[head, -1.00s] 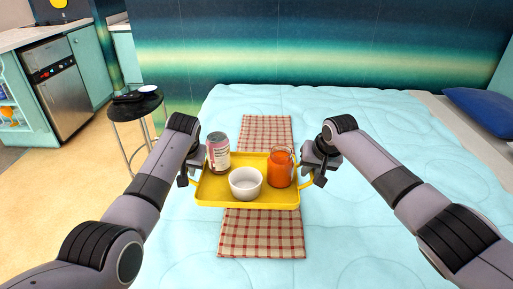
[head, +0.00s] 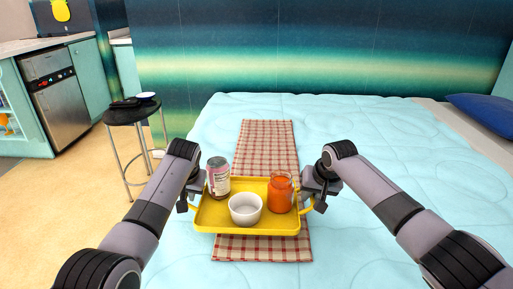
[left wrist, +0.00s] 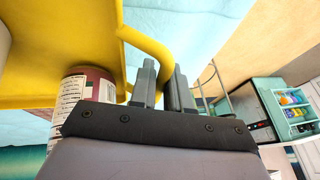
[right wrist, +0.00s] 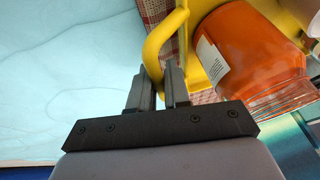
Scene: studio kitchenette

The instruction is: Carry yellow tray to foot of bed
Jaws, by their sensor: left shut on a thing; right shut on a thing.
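The yellow tray (head: 222,226) is held level between my two grippers, over a red checked runner (head: 262,150) on the light blue bed (head: 370,215). On the tray stand a pink-and-white can (head: 218,178), a white bowl (head: 245,209) and an orange jar (head: 280,194), all upright. My left gripper (head: 187,201) is shut on the tray's left handle, which shows between the fingers in the left wrist view (left wrist: 152,45). My right gripper (head: 318,199) is shut on the right handle, seen in the right wrist view (right wrist: 155,50). I cannot tell the exact gap between tray and bed.
A round black stool (head: 133,112) with small dishes stands left of the bed. A kitchen counter with a steel appliance (head: 60,100) is at the far left. A blue pillow (head: 482,106) lies at the right. The quilt around the runner is clear.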

